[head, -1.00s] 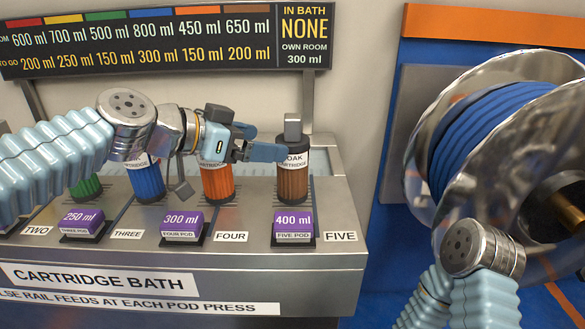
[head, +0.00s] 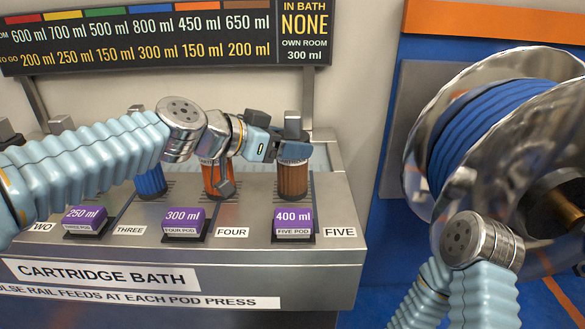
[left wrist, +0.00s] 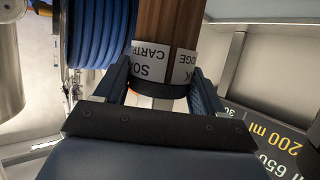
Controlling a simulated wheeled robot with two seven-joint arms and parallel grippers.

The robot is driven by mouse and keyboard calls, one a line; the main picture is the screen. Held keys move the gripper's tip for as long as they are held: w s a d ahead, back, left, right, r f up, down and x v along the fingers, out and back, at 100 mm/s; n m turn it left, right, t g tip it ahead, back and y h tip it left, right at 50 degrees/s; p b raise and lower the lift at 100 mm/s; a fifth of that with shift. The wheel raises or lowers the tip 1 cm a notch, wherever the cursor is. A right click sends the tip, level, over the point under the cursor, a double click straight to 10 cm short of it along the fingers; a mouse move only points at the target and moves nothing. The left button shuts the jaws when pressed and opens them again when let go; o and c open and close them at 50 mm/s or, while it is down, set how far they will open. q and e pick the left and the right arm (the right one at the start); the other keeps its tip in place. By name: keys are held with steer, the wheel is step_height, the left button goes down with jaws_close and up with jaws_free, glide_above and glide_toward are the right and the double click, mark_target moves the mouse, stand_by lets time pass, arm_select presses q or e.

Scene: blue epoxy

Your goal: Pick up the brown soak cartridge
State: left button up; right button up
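The brown soak cartridge (head: 292,181) stands upright in the bath at the right end, behind the purple 400 ml pod. A grey block tops it, and its label is partly hidden by my finger. In the left wrist view its brown body and label (left wrist: 150,64) show between my fingers. My left gripper (head: 290,142) is at the cartridge's top, with its fingers apart on either side of it; I see no clear grip. My right gripper is out of view; only my right arm shows at the lower right.
An orange cartridge (head: 218,178) and a blue cartridge (head: 150,183) stand to the left in the bath. Purple pods (head: 293,219) line its front ledge. A sign board (head: 160,38) hangs above. A large hose reel (head: 490,130) stands at the right.

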arm_select(q)
steer(key=c, duration=1)
